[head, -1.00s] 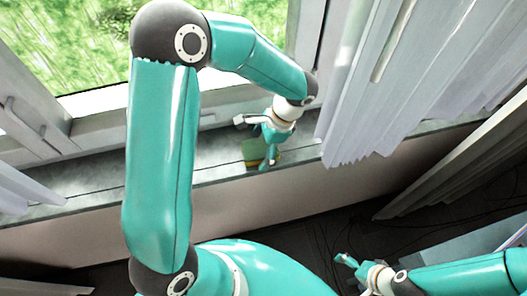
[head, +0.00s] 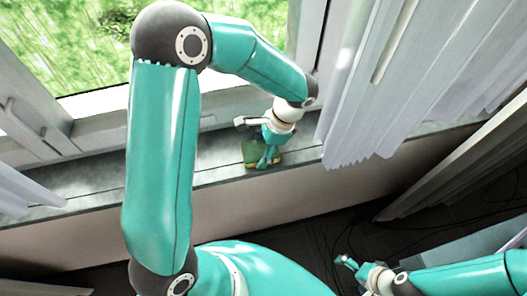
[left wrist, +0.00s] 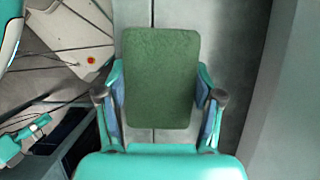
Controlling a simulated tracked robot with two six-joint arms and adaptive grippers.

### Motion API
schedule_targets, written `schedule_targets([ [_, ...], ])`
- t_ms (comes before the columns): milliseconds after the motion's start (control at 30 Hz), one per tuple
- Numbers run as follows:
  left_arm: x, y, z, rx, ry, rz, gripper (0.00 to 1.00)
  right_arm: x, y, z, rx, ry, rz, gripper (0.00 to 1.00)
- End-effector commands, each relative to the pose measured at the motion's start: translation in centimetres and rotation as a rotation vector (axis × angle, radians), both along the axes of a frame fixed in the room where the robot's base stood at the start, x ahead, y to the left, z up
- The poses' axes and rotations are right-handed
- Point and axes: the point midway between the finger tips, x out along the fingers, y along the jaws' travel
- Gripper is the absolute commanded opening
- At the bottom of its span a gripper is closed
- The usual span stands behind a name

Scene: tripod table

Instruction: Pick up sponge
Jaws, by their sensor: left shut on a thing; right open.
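The sponge (head: 250,152) has a green face and a yellowish edge and lies on the grey windowsill in the head view. In the left wrist view the green sponge (left wrist: 160,75) fills the space between the fingers. My left gripper (head: 266,160) is shut on the sponge, with a finger on either long side of it; the fingers also show in the left wrist view (left wrist: 160,105). The head view does not show clearly whether the sponge still touches the sill. My right gripper (head: 345,262) is open and empty at the lower right, away from the sill.
The windowsill (head: 90,180) is a narrow ledge with a bare stretch left of the sponge. The window frame (head: 100,130) stands behind it. White curtains (head: 385,75) hang close to the right of my left gripper. Cables lie on the dark floor below.

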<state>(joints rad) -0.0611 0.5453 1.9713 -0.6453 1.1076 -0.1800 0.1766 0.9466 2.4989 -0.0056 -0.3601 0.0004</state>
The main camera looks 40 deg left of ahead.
Motion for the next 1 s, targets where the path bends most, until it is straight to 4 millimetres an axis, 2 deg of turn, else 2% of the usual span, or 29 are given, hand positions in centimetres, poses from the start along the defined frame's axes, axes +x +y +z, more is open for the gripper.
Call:
schedule_targets([
  [200,0.1,0.0,1.1,0.000,-0.003,-0.001,0.55,0.0,0.0,0.4,0.000,0.000,0.000,1.00],
  [367,0.1,0.0,3.5,0.000,-0.007,0.000,0.55,0.0,0.0,0.3,0.000,0.000,0.000,1.00],
  [800,0.1,-0.1,14.9,0.000,-0.006,-0.001,0.55,0.0,0.0,0.4,0.000,0.000,0.000,1.00],
  [1000,0.1,-0.1,18.6,0.000,-0.004,-0.001,0.55,0.0,0.0,0.6,0.000,0.000,0.000,1.00],
])
